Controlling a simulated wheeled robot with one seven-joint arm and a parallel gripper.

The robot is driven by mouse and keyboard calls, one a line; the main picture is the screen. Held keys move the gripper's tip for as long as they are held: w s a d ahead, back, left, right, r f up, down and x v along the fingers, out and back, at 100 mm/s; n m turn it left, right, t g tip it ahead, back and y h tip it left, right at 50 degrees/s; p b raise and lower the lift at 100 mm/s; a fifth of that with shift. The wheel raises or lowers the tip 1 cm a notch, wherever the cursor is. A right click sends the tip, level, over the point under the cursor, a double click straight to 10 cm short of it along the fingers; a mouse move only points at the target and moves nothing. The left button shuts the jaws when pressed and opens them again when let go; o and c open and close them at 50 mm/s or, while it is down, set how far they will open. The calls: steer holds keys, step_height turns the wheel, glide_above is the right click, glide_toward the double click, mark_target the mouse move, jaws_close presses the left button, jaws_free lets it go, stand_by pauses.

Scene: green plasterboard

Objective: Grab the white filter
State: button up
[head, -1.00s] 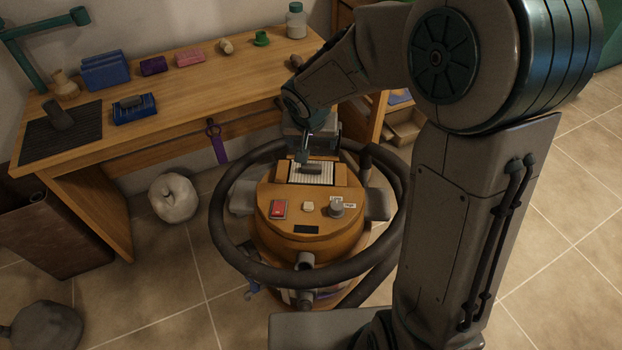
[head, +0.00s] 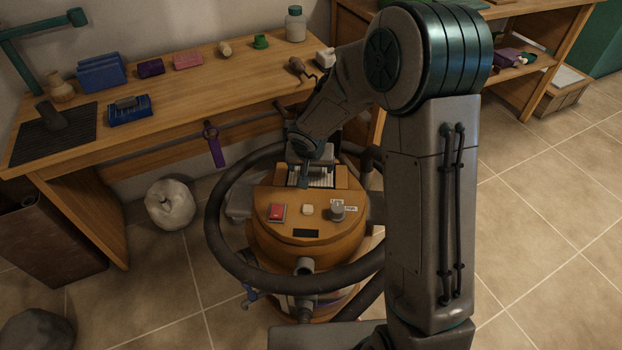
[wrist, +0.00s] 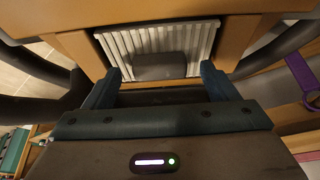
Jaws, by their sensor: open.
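The white filter (head: 322,178) is a pleated panel set in a recess on top of the orange vacuum cleaner (head: 265,228). It also shows in the wrist view (wrist: 205,42), with a dark grey block-like grip (wrist: 158,66) at its middle. My gripper (wrist: 160,74) is open, its two fingers on either side of the grip with gaps left and right. Nothing is held. In the head view my gripper (head: 303,182) is over the recess and hides part of the filter and its grip.
A dark hose (head: 222,245) loops around the vacuum. A red switch (head: 277,212) and a grey knob (head: 337,210) sit on its top. The wooden workbench (head: 190,85) stands behind, with a purple strap (head: 215,152) hanging from it. A white bag (head: 170,203) lies on the floor.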

steer(key=shift+w+f, duration=0.2)
steer(key=shift+f, duration=0.25)
steer(key=c, duration=1.1)
steer(key=shift+r, duration=0.1)
